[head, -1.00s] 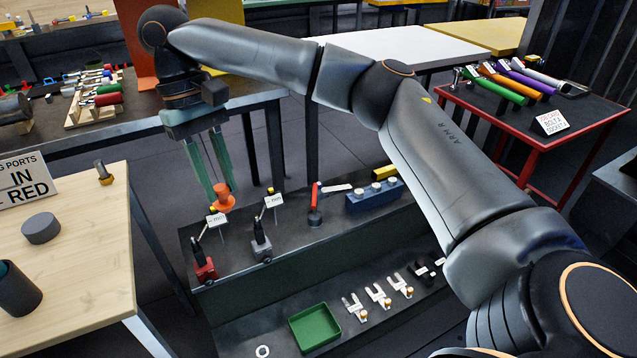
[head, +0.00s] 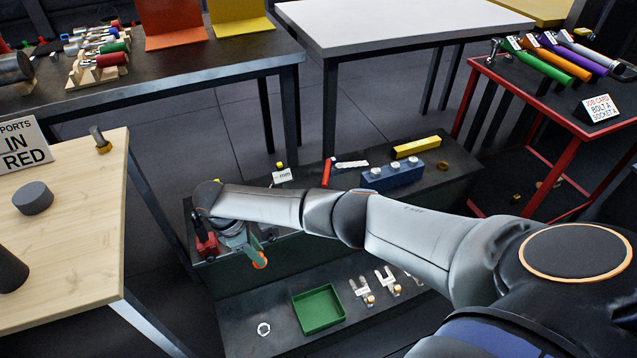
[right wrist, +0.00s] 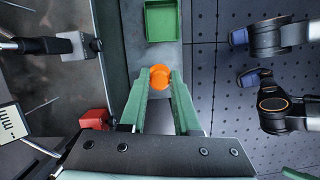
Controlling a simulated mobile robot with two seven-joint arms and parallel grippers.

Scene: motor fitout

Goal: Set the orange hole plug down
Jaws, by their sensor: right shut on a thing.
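The orange hole plug (right wrist: 160,77) is held between the green fingertips of my right gripper (right wrist: 159,80) in the right wrist view. In the head view the plug (head: 260,262) shows at the tip of my right gripper (head: 256,254), in front of the dark bench's upper shelf and above its lower shelf. The gripper points downward and the plug appears clear of any surface. A green tray (head: 319,309) lies on the lower shelf, to the right of the plug; it also shows in the right wrist view (right wrist: 162,22). My left gripper is not in view.
A white ring (head: 264,329) lies left of the tray on the lower shelf (head: 238,318). Forked metal pieces (head: 386,280) lie to its right. A red block (head: 206,246) and a blue block (head: 391,175) stand on the upper shelf.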

